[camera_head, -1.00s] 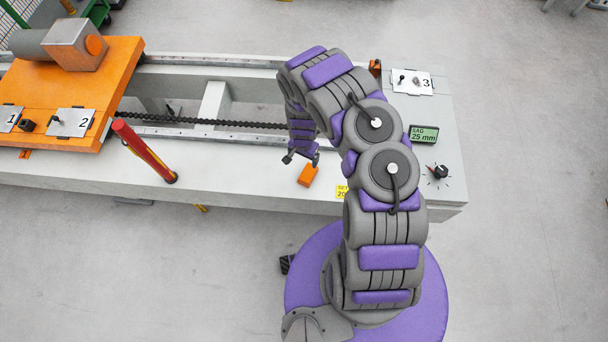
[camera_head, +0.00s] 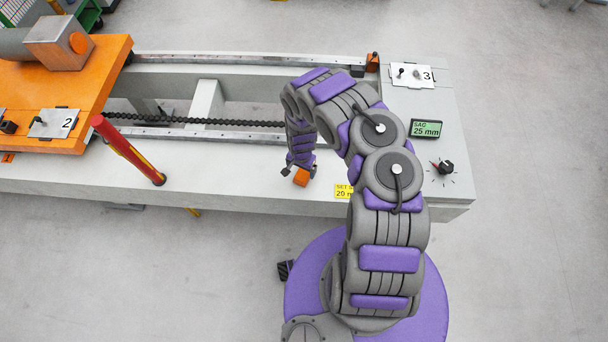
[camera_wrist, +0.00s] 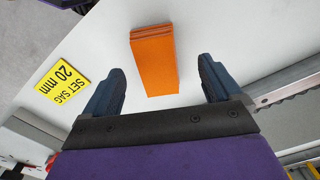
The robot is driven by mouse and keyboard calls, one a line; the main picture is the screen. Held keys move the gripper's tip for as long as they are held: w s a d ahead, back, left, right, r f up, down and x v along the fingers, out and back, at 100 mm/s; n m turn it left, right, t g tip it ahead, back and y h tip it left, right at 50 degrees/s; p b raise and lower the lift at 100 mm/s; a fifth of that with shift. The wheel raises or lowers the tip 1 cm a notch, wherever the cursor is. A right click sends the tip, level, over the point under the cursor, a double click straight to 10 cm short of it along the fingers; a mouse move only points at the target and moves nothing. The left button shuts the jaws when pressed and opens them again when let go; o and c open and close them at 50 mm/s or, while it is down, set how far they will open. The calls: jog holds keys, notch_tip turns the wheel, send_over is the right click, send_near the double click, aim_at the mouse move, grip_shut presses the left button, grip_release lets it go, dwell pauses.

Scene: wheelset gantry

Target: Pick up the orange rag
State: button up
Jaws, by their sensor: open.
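The orange rag (camera_wrist: 155,62) is a folded block lying on the pale top of the gantry bench (camera_head: 235,180). In the head view the rag (camera_head: 301,177) shows just below my gripper (camera_head: 298,168), which partly covers it. In the wrist view my gripper (camera_wrist: 157,88) is open, with one dark finger on each side of the rag's near end. Gaps show between the rag and both fingers. Most of the rag extends ahead of the fingertips. I cannot tell the exact height of the fingers above the bench.
A yellow "SET SAG 20 mm" label (camera_wrist: 62,78) lies beside the rag. A red lever (camera_head: 128,150) stands to the left. A chain (camera_head: 200,121) and rails run behind. A sag display (camera_head: 425,129) and a knob (camera_head: 445,167) are at right.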

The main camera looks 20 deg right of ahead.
aim_at(303, 174)
jog(key=f+b, duration=0.2)
jog(key=f, duration=0.1)
jog(key=f+b, duration=0.1)
jog(key=shift+s+d+f, duration=0.1)
jog(key=shift+d+f, duration=0.05)
jog(key=shift+d, duration=0.15)
jog(key=shift+a+f+b, duration=0.2)
jog(key=shift+f+b, duration=0.15)
jog(key=shift+f, duration=0.05)
jog(key=shift+d, duration=0.1)
jog(key=shift+d, duration=0.1)
jog(key=c, duration=1.2)
jog(key=shift+o, duration=0.2)
notch_tip(303, 174, up, 10)
jog(key=p, duration=0.8)
jog(key=shift+r, duration=0.1)
